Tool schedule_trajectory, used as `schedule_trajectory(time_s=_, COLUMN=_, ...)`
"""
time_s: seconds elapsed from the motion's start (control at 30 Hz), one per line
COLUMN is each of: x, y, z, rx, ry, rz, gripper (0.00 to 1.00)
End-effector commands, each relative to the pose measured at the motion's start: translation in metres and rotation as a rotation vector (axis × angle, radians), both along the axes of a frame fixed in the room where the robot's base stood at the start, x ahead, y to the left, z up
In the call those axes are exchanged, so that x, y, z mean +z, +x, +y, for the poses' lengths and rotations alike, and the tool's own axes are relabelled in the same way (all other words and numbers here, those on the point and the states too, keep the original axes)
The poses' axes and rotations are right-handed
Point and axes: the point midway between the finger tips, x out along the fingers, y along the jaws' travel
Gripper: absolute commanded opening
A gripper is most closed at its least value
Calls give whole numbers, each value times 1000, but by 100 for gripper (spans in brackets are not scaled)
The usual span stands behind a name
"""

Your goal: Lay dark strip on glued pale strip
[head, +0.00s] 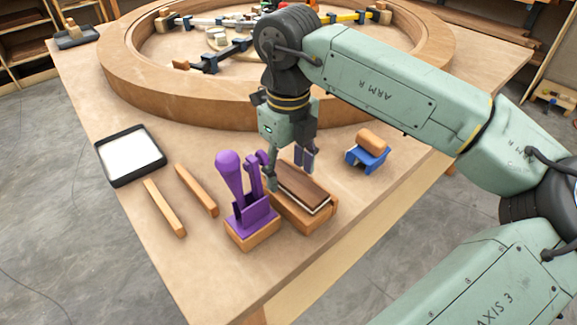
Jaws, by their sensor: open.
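The dark strip looks flat and roughly lined up with the block. My gripper (289,172) points down at the strip's far end, with its two fingers apart, one at the left and one at the right. It is open; whether either finger touches the strip cannot be told. The far end is partly hidden by my gripper.
A purple clamp (233,178) on a wooden base stands close left of the block. Two wooden bars (196,190) and a black-rimmed white tray (131,155) lie farther left. A blue tool with a wooden handle (371,141) sits right. A large wooden ring (170,95) fills the back.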

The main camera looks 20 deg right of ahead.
Motion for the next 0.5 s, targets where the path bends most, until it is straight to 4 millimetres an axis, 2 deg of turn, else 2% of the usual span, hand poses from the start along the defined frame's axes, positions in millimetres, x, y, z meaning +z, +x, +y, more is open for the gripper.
schedule_trajectory(time_s=0.17, x=22, y=1, z=0, rx=-2, ry=-3, rz=-3, gripper=57)
schedule_trajectory(time_s=0.5, x=94, y=0, z=0, rx=-1, ry=-1, rz=-2, gripper=57)
